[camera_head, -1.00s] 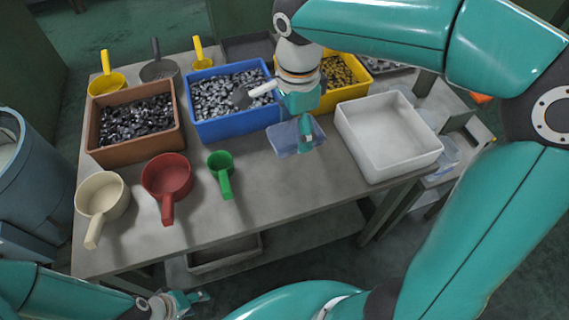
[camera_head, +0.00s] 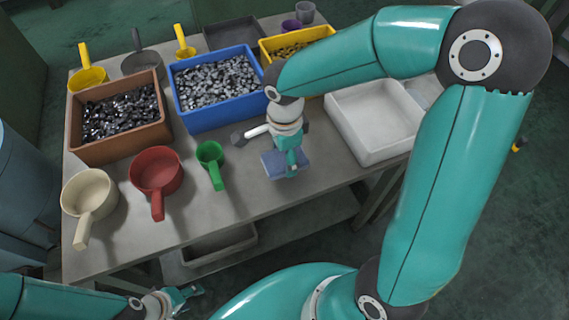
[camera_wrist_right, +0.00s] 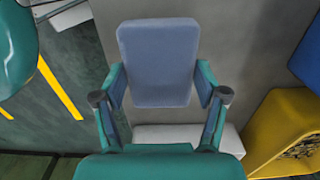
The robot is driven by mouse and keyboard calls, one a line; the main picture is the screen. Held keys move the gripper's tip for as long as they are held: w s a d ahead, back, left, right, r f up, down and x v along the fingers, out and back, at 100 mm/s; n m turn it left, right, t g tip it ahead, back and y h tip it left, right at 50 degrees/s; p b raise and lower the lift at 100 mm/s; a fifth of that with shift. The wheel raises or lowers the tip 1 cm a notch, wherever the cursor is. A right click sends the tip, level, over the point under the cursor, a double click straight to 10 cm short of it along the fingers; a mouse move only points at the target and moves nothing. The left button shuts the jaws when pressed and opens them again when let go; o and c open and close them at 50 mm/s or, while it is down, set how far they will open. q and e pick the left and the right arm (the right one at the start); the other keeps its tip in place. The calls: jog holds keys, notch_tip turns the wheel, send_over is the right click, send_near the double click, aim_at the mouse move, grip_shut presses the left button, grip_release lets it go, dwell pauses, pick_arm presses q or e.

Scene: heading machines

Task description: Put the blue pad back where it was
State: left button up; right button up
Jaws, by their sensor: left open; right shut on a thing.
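The blue pad (camera_head: 272,168) is a flat, rounded rectangle. My right gripper (camera_head: 289,160) is shut on it, with one finger at each side edge, as the right wrist view shows the pad (camera_wrist_right: 158,50) between the fingers. In the head view the pad is over the grey table (camera_head: 240,205), right of the green scoop and near the front edge. I cannot tell its exact height above the table. My left gripper (camera_head: 190,297) is open and empty, low in front of the table.
A white bin (camera_head: 345,128) stands right of the pad. Behind are a blue bin (camera_head: 215,122), a yellow bin (camera_head: 265,48) and a brown bin (camera_head: 120,150). Green (camera_head: 210,155), red (camera_head: 155,175) and cream (camera_head: 88,195) scoops stand on the left. The table front is clear.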

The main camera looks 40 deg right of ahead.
aim_at(285, 164)
jog(key=shift+f, duration=2.05)
jog(key=shift+f+b, duration=0.1)
jog(key=shift+b, duration=0.2)
jog(key=o, duration=1.2)
jog(key=shift+r, duration=0.3)
notch_tip(285, 164, up, 12)
jog(key=shift+f+p, duration=0.15)
jog(key=shift+p, duration=0.5)
